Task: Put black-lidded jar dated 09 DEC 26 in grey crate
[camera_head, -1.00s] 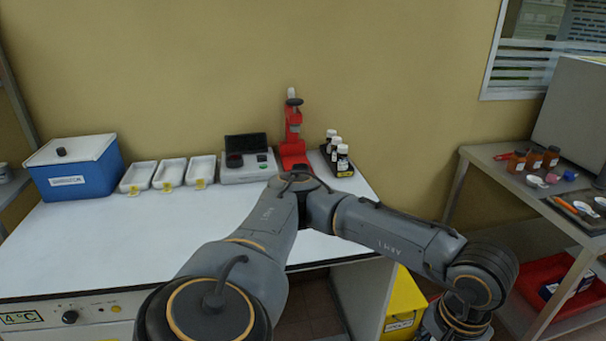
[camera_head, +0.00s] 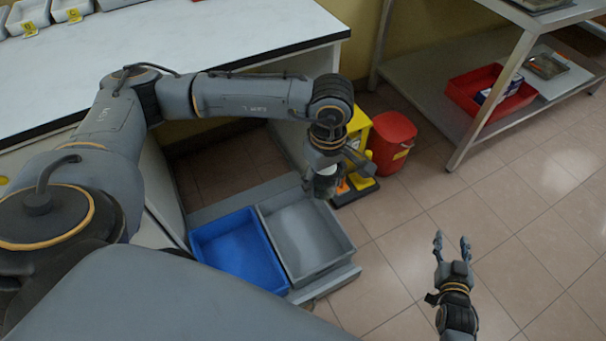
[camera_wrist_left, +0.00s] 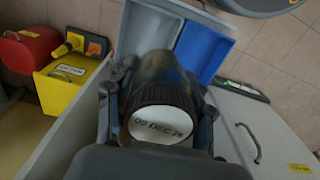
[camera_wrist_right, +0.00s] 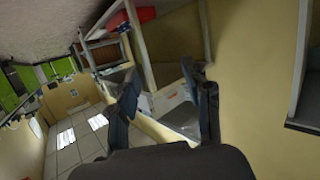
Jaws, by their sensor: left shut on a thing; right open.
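My left gripper (camera_wrist_left: 158,118) is shut on a jar with a black-rimmed lid (camera_wrist_left: 160,113). The white lid top reads 09 DEC 26 in the left wrist view. In the head view the jar (camera_head: 325,184) hangs from the left gripper (camera_head: 330,172), over the far part of the grey crate (camera_head: 307,240). The grey crate looks empty and stands on a low grey platform, also visible in the left wrist view (camera_wrist_left: 150,28). My right gripper (camera_head: 452,245) is open and empty over the floor at the right.
A blue crate (camera_head: 238,252) stands directly left of the grey one. A yellow bin (camera_head: 357,135) and a red bin (camera_head: 391,142) stand behind. The white bench (camera_head: 200,40) is at upper left. A metal shelf holds a red tray (camera_head: 490,93). Floor at right is clear.

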